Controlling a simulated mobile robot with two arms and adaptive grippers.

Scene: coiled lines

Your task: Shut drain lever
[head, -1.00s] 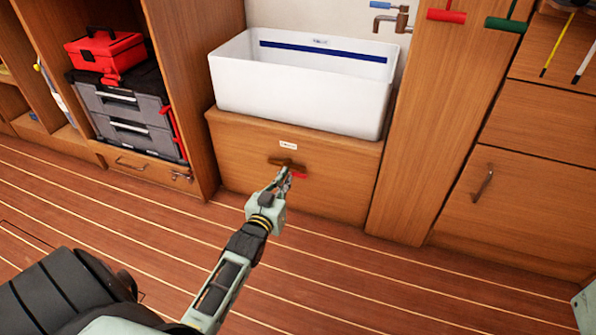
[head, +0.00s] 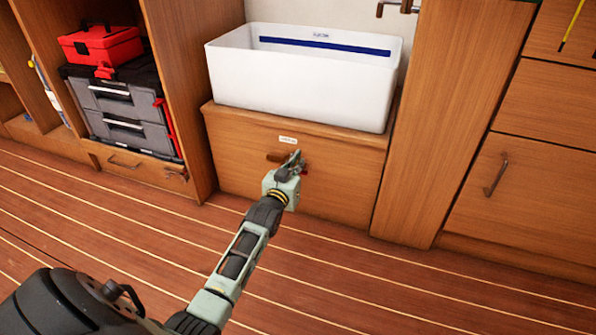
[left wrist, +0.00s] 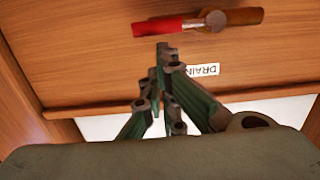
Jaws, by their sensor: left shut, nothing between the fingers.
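The drain lever is a red handle (left wrist: 160,27) on a brown metal fitting (left wrist: 240,17), mounted on the wooden panel under the sink. In the left wrist view the handle lies nearly level, roughly in line with the fitting. In the head view the fitting's brown end (head: 275,156) shows left of my left gripper (head: 296,162), which hides most of the lever. In the left wrist view my left gripper (left wrist: 163,48) is shut and empty, its tips close to the handle on the DRAIN label's (left wrist: 203,70) side. I cannot tell if they touch. My right gripper is out of view.
A white sink (head: 295,85) stands on the wooden panel (head: 235,160) above the lever. A wooden post (head: 450,110) rises at right. Grey toolboxes (head: 122,110) and a red case (head: 100,47) fill a shelf at left. The plank floor (head: 370,285) in front is clear.

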